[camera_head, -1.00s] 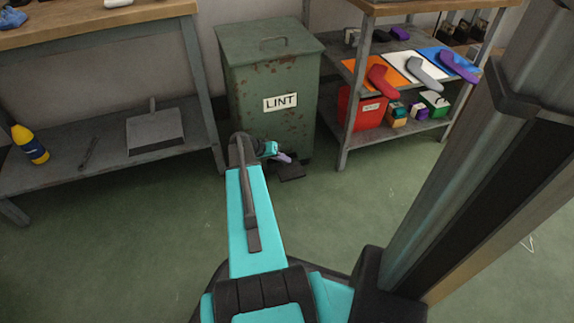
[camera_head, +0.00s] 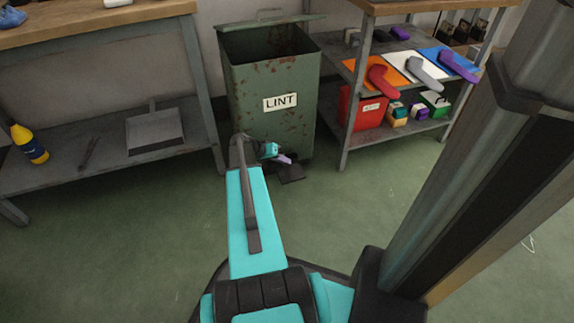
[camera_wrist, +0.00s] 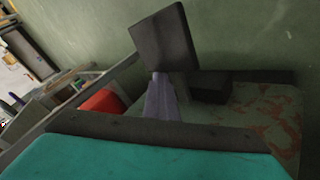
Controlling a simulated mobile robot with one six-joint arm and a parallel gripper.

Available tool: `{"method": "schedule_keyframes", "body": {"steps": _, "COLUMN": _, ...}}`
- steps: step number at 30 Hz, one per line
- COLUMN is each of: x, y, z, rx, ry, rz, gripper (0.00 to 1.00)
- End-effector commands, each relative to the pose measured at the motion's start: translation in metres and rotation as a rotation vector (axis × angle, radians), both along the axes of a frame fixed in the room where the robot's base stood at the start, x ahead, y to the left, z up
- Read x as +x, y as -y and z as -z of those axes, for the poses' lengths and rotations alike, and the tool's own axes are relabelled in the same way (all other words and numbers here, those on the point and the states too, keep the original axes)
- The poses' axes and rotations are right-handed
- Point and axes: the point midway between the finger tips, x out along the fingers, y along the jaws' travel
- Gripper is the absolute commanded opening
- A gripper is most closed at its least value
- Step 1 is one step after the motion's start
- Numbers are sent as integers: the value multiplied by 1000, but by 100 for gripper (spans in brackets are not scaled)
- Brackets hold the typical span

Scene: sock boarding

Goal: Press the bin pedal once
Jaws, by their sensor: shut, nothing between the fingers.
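The green, rusty lint bin (camera_head: 245,95) with a "LINT" label stands in the middle of the head view. Its lid (camera_head: 270,22) is raised and the dark inside shows. The dark pedal (camera_head: 291,174) sticks out low at its front. It also shows in the wrist view (camera_wrist: 163,38) as a tilted dark plate. My gripper (camera_head: 286,160) is shut and empty, with its purple-grey fingers at the pedal. In the wrist view the fingertips (camera_wrist: 160,80) meet the pedal's lower edge. Firm contact is hard to tell.
A shelf (camera_head: 345,135) stands close right of the bin, with sock boards, a red bin (camera_head: 364,108) and small boxes. A workbench at left holds a dustpan (camera_head: 154,130) and a yellow bottle (camera_head: 30,146) on its lower shelf. The green floor in front is clear.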

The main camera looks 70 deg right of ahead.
Motion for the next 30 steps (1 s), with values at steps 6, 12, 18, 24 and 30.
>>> {"method": "schedule_keyframes", "body": {"steps": 6, "x": -2, "y": -2, "z": 6, "rx": 8, "ry": 0, "rz": 5, "gripper": 0}}
{"method": "schedule_keyframes", "body": {"steps": 12, "x": -2, "y": -3, "z": 8, "rx": 8, "ry": 0, "rz": 6, "gripper": 0}}
{"method": "schedule_keyframes", "body": {"steps": 18, "x": -2, "y": -3, "z": 9, "rx": 8, "ry": 0, "rz": 6, "gripper": 0}}
{"method": "schedule_keyframes", "body": {"steps": 24, "x": -2, "y": -3, "z": 11, "rx": 8, "ry": 0, "rz": 6, "gripper": 0}}
{"method": "schedule_keyframes", "body": {"steps": 30, "x": -2, "y": -4, "z": 12, "rx": 9, "ry": 0, "rz": 6, "gripper": 0}}
